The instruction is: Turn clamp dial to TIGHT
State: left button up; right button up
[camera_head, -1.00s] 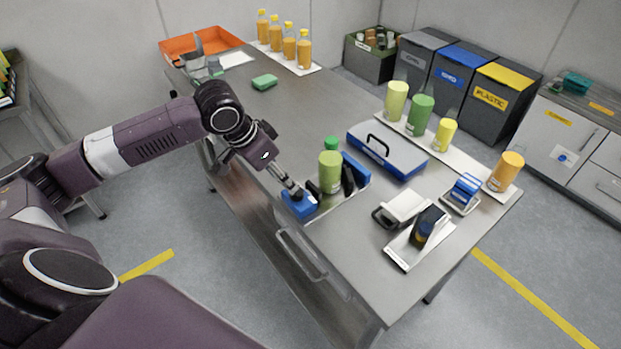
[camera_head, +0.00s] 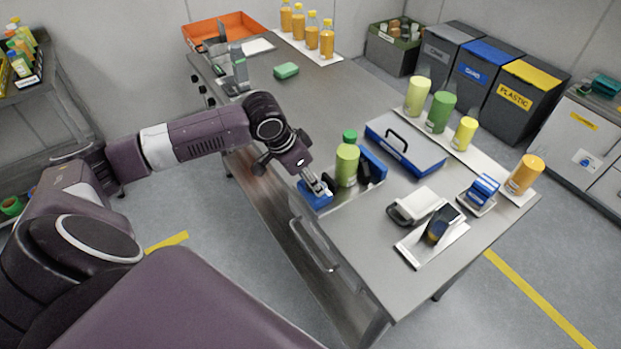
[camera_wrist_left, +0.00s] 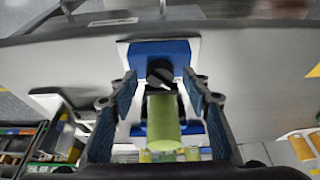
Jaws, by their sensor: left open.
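A blue clamp block (camera_head: 313,196) sits at the near edge of the table, on a light plate. In the left wrist view the blue block (camera_wrist_left: 178,50) carries a black round dial (camera_wrist_left: 159,72). A green cylinder (camera_head: 346,166) stands beside the block; it also shows in the left wrist view (camera_wrist_left: 163,120). My left gripper (camera_head: 318,188) points down at the block. In the left wrist view my left gripper (camera_wrist_left: 160,84) is open, one finger on either side of the dial. I cannot tell whether the fingers touch it. No dial marking is readable. My right gripper is not in view.
Black and blue clamp parts (camera_head: 371,165) stand right of the green cylinder. A blue-grey case (camera_head: 405,145) lies behind. A white device (camera_head: 416,204) and a dark device on a stand (camera_head: 437,232) lie to the right. The table's middle (camera_head: 325,100) is clear.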

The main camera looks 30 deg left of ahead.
pick_arm(q)
jog(key=shift+w+f, duration=0.15)
jog(key=shift+f, duration=0.15)
jog(key=shift+c, duration=0.2)
jog(key=c, duration=1.1)
